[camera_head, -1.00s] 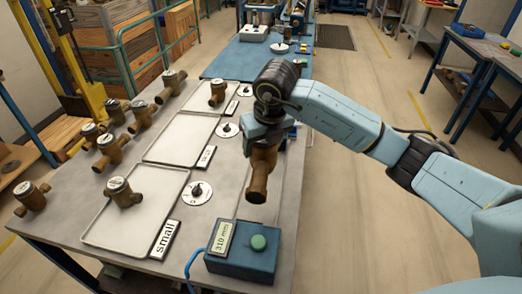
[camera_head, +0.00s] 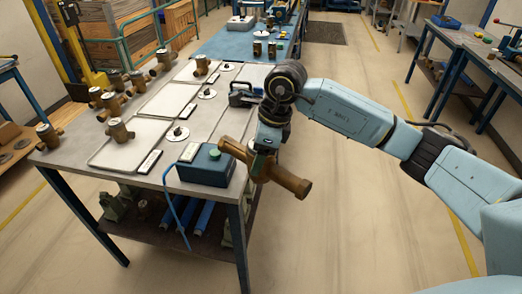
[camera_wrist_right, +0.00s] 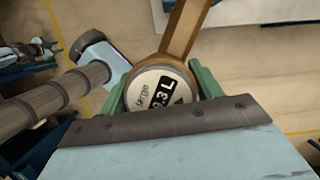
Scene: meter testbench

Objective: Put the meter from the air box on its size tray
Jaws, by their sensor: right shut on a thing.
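My right gripper (camera_head: 264,148) is shut on a brass meter (camera_head: 286,179), held in the air off the table's right edge, with its long body pointing right and down. In the right wrist view the meter's round face (camera_wrist_right: 158,92) sits between the green fingers and reads "large" and "9.3 L". The blue air box (camera_head: 205,166), with a green button and a small display, stands at the table's near right corner. My left gripper is out of view.
Several other brass meters (camera_head: 102,99) stand along the table's left side. Dials (camera_head: 178,134) and label plates sit right of the trays. A dark-handled device (camera_head: 244,94) stands on the right edge behind my gripper. The floor (camera_head: 370,230) to the right is clear.

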